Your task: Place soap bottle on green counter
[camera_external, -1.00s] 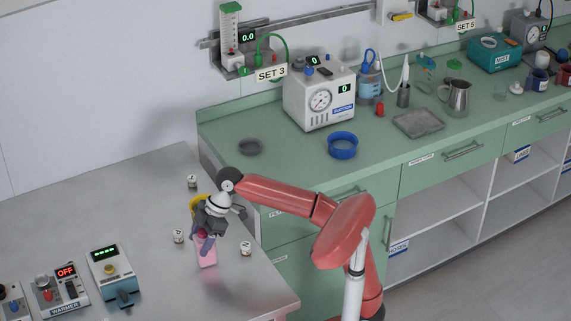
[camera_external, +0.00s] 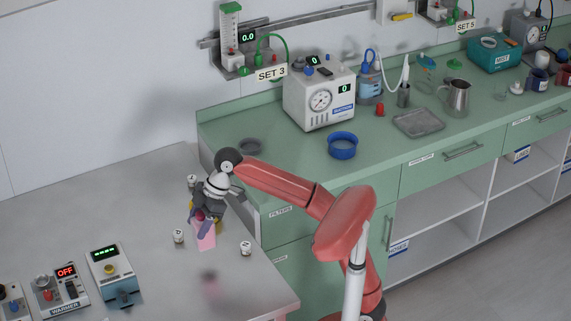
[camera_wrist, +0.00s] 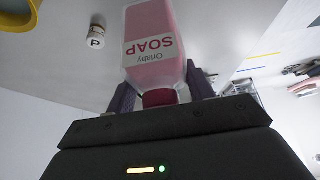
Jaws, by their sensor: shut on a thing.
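The soap bottle (camera_external: 203,236) is pink with a dark red cap. In the wrist view the soap bottle (camera_wrist: 153,45) shows a label reading SOAP, upside down, with its cap toward my gripper. My gripper (camera_external: 205,215) is shut on the bottle near its cap and holds it above the grey table, with a shadow on the table below. The fingers of my gripper (camera_wrist: 160,95) show on both sides of the bottle. The green counter (camera_external: 290,170) runs to the right of and behind the table; its near left part is largely bare.
Small labelled jars (camera_external: 246,248) stand on the grey table (camera_external: 140,200). A warmer (camera_external: 62,290) is at the table's lower left.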

